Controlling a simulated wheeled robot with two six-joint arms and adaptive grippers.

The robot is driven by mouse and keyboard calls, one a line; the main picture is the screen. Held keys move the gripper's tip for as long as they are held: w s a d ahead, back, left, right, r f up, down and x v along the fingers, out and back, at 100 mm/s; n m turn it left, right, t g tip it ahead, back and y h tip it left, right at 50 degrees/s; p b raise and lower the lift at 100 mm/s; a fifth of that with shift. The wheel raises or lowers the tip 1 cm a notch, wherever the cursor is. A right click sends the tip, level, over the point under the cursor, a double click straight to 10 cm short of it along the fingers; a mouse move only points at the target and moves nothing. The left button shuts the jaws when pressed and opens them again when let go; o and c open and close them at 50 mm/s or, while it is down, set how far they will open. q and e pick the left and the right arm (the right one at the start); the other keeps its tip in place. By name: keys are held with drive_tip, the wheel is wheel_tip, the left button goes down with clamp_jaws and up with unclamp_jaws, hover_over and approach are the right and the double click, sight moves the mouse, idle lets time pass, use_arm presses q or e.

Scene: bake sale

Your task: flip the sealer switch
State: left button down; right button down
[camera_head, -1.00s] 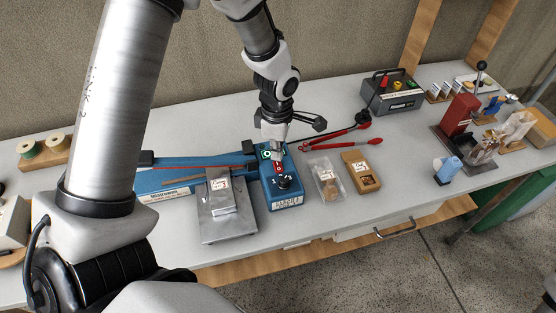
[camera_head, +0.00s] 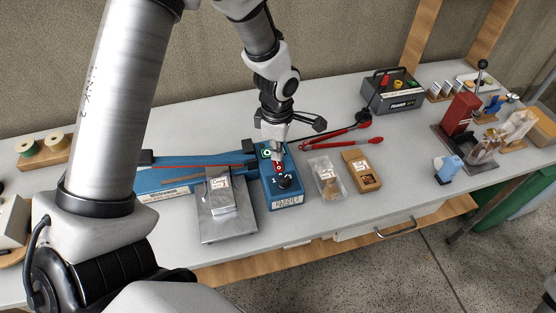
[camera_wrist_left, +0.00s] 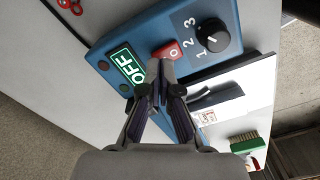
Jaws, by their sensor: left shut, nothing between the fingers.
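The blue sealer (camera_head: 286,203) stands on the table, with its long blue bar (camera_head: 165,184) reaching left. My left gripper (camera_head: 275,158) is shut and empty, pointing down at the sealer's top. In the left wrist view its fingertips (camera_wrist_left: 160,66) are together right beside the red switch, between it and the OFF label. I cannot tell whether they touch it. The fingertips hide part of the switch's edge. My right gripper is not in view.
A metal scale (camera_head: 229,229) with a package (camera_head: 221,194) stands left of the sealer. A clear bag (camera_head: 328,179) and a brown box (camera_head: 361,170) lie to its right. Red-handled tools (camera_head: 345,138) lie behind. The table's front edge is close to the sealer.

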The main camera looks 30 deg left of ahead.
sight(277, 162)
use_arm(q)
drive_tip(key=shift+f+b, duration=0.75)
drive_tip(key=shift+f, duration=0.2)
idle(0.3)
drive_tip(key=shift+r, duration=0.15)
wheel_tip(277, 162, up, 7)
drive_tip(key=p, duration=0.5)
drive_tip(key=shift+p, duration=0.3)
